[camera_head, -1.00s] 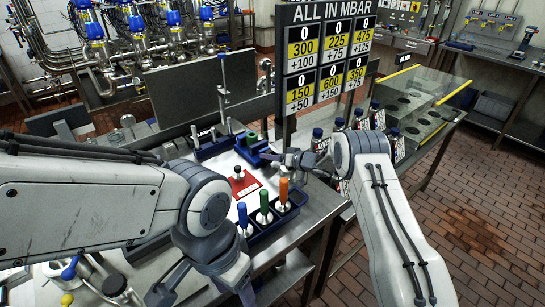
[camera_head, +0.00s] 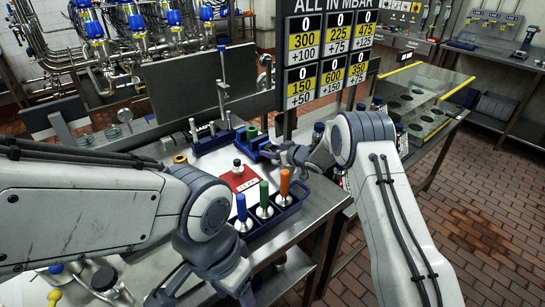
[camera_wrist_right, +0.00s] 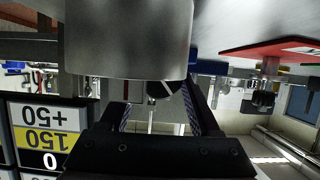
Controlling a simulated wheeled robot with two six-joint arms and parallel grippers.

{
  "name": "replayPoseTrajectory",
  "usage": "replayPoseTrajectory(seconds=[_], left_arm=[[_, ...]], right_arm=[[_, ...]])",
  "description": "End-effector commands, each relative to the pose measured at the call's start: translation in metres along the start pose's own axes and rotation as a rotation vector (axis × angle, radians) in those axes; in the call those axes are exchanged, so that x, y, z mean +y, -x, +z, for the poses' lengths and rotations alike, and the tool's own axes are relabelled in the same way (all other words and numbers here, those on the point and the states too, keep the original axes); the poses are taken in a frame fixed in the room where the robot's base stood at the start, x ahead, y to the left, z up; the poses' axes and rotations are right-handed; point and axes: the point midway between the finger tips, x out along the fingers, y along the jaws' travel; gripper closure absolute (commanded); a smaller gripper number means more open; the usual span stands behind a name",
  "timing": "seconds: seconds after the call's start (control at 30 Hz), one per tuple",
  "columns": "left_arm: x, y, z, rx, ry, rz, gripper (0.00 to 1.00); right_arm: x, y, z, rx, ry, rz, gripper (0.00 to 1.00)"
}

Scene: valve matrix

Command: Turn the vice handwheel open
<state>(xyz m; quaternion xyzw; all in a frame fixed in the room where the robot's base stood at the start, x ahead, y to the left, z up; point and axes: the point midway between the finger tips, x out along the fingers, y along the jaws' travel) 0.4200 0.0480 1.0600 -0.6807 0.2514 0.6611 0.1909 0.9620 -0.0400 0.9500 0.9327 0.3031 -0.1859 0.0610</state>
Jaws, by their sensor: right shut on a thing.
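The small blue vice (camera_head: 256,145) stands on the bench beyond the red plate. My right gripper (camera_head: 286,153) reaches it from the right and covers its handwheel side in the head view. In the right wrist view, my right gripper's fingers (camera_wrist_right: 157,112) are at the near end of a broad grey metal cylinder (camera_wrist_right: 130,40), which appears to be the handwheel; the exact contact is hidden. My left gripper (camera_head: 205,285) is at the bottom of the head view, away from the vice, and its fingertips are not clear.
A blue rack with blue (camera_head: 241,208), green (camera_head: 264,195) and orange (camera_head: 285,183) handles stands in front of the red plate (camera_head: 239,179). The number sign (camera_head: 320,55) stands close behind the right gripper. A glass-covered table (camera_head: 430,85) is at the right.

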Motion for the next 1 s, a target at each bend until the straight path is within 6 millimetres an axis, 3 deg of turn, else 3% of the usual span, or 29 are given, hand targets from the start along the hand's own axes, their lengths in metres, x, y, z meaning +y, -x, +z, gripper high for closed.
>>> replayPoseTrajectory(seconds=[0.03,0.3,0.9,0.93,1.0], left_arm=[[-0.001,-0.012,0.001,0.000,0.000,0.000,0.39],[-0.002,-0.033,0.002,0.000,0.000,0.000,0.39],[-0.003,-0.037,0.002,0.000,0.000,0.000,0.39],[-0.003,-0.037,0.002,0.000,0.000,0.000,0.39],[-0.003,-0.037,0.002,0.000,0.000,0.000,0.39]], right_arm=[[-0.001,-0.002,0.004,0.002,0.027,0.011,0.92],[-0.002,-0.001,0.002,0.002,0.142,0.059,0.92],[-0.001,0.000,0.000,0.001,0.183,0.075,0.92],[-0.002,0.000,0.000,0.001,0.183,0.075,0.25],[-0.001,0.000,0.000,0.001,0.182,0.075,0.06]])
